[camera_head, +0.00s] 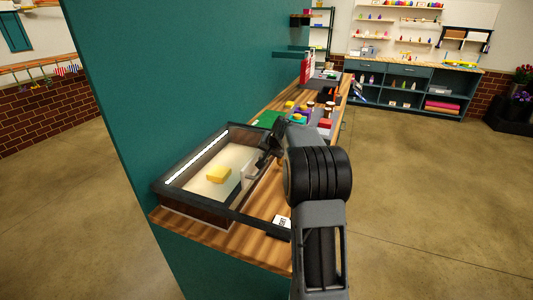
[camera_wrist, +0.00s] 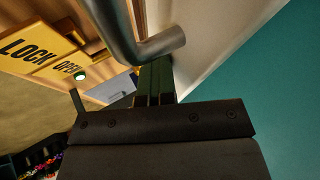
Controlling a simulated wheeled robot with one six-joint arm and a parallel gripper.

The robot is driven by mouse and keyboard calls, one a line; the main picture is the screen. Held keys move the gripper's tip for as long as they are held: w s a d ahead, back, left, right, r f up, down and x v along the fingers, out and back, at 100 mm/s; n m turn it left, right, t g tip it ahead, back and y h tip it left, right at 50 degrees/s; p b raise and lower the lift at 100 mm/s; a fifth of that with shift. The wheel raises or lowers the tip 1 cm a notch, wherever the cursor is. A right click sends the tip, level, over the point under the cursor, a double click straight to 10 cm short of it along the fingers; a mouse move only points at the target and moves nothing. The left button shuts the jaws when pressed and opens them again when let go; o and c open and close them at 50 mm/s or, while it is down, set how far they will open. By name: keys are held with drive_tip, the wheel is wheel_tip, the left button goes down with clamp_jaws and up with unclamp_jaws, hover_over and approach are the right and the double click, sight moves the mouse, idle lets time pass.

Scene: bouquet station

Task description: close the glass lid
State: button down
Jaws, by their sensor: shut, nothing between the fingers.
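The glass lid (camera_head: 193,200) shows in the head view as a dark frame with a clear pane, at the box (camera_head: 195,217) on the wooden counter. I cannot tell exactly how far open it stands. A yellow block (camera_head: 218,174) lies inside the box on a pale floor. My gripper (camera_head: 264,160) is at the right side of the box. In the wrist view my gripper (camera_wrist: 155,72) is shut and empty, its fingertips close by a bent grey metal bar (camera_wrist: 152,48). Whether they touch is unclear.
A yellow sign (camera_wrist: 35,55) reads LOCK OPEN, with a green light (camera_wrist: 80,75) beside it. A small black-and-white label (camera_head: 282,222) lies at the counter's front. Several coloured items crowd the counter (camera_head: 255,245) behind my arm. A teal wall (camera_head: 165,90) borders it on the left.

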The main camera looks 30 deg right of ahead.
drive_tip(key=shift+w+a, duration=0.1)
drive_tip(key=s+d+r+b, duration=0.2)
drive_tip(key=s+r+b, duration=0.1)
drive_tip(key=s+r, duration=0.5)
drive_tip(key=shift+s+d, duration=0.4)
drive_tip(key=shift+s, duration=0.3)
drive_tip(key=s+a+f+n+g, duration=0.1)
drive_tip(key=s+a+n, duration=0.1)
drive_tip(key=s+a, duration=0.35)
drive_tip(key=s+a+f+n+g, duration=0.1)
drive_tip(key=s+a+n, duration=0.15)
drive_tip(key=a, duration=0.65)
drive_tip(key=s+a+f+n, duration=0.2)
drive_tip(key=s+a+f, duration=0.2)
drive_tip(key=s, duration=0.4)
drive_tip(key=s+a+f+n+g, duration=0.1)
drive_tip(key=s+a+f+n, duration=0.1)
drive_tip(key=s+a+f, duration=0.3)
drive_tip(key=s, duration=0.2)
drive_tip(key=shift+s+a, duration=0.2)
drive_tip(key=shift+s, duration=0.2)
drive_tip(key=shift+n, duration=0.25)
